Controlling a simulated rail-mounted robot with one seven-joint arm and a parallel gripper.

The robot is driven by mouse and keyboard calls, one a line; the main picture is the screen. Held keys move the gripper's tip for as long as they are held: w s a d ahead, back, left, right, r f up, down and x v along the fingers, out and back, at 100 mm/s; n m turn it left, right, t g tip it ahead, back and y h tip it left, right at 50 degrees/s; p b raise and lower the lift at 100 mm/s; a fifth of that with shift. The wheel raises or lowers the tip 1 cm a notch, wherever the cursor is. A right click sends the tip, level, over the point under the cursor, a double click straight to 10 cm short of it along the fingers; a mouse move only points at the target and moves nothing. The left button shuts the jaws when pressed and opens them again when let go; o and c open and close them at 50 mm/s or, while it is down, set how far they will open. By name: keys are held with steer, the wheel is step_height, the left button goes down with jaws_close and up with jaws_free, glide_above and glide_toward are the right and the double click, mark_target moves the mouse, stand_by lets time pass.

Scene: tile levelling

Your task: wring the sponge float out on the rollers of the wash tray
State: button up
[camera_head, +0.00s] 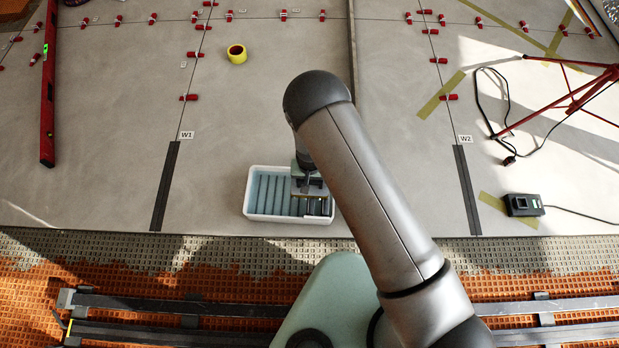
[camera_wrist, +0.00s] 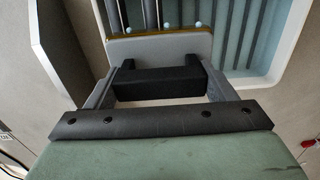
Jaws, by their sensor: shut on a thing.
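The white wash tray (camera_head: 248,207) lies on the grey floor in the head view, with a ribbed pale blue inside. Its dark rollers (camera_head: 320,207) show at the right end, and also at the top of the wrist view (camera_wrist: 150,14). My gripper (camera_head: 308,182) is over the right part of the tray. In the wrist view its fingers are shut on the black handle of the sponge float (camera_wrist: 160,46). The float has a grey plate with a thin brown edge at the rollers. Most of its sponge is hidden, and I cannot tell whether it touches the rollers.
Red levelling clips (camera_head: 188,98) line the tile joints. A yellow tape roll (camera_head: 237,54) lies behind the tray. A red level (camera_head: 48,90) is at left. A red tripod (camera_head: 570,100), a cable and a black box (camera_head: 524,205) are at right. Floor beside the tray is clear.

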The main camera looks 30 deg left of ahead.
steer(key=shift+f+b, duration=0.45)
steer(key=shift+f, duration=0.2)
stand_by(0.3)
